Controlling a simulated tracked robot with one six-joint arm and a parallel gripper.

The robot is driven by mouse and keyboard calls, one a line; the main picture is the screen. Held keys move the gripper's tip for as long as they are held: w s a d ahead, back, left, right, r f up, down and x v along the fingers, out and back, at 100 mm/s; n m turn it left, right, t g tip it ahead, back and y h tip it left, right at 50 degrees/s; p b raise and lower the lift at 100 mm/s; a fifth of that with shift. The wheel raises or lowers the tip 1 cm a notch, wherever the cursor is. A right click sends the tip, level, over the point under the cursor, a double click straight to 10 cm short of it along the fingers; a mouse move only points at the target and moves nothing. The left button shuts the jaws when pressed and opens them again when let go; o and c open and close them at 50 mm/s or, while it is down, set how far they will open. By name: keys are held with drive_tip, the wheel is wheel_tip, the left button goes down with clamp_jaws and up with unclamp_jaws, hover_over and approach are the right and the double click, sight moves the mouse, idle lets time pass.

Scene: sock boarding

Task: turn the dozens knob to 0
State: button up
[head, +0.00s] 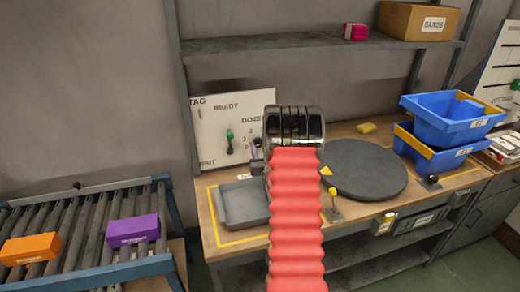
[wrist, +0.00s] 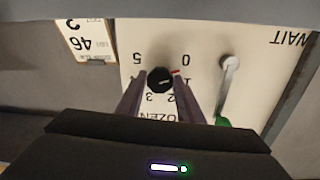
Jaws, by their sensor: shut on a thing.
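The dozens knob (wrist: 158,84) is a round black knob on a pale panel (wrist: 205,35), which appears upside down in the wrist view. A short pale line on the knob points right, roughly toward the 1. A red mark shows at its upper right edge, near the 0 and 1. The numbers 0, 1, 2, 3 and 5 show around it. My gripper (wrist: 161,86) is shut on the knob, one finger on each side. In the head view the panel (head: 210,120) stands at the back of the bench, and my arm hides the knob.
A lever with a green grip (head: 230,141) is close beside the knob; its pale end (wrist: 229,64) shows in the wrist view. A grey tray (head: 228,218), a dark round turntable (head: 365,170) and blue bins (head: 440,125) stand on the bench. A roller conveyor (head: 75,230) is at left.

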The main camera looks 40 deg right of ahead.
drive_tip(key=shift+n, duration=1.6)
drive_tip(key=o, duration=1.1)
drive_tip(key=shift+c, duration=0.2)
drive_tip(key=shift+s, duration=0.1)
drive_tip(key=shift+v, duration=3.7)
drive_tip(key=shift+f, duration=0.1)
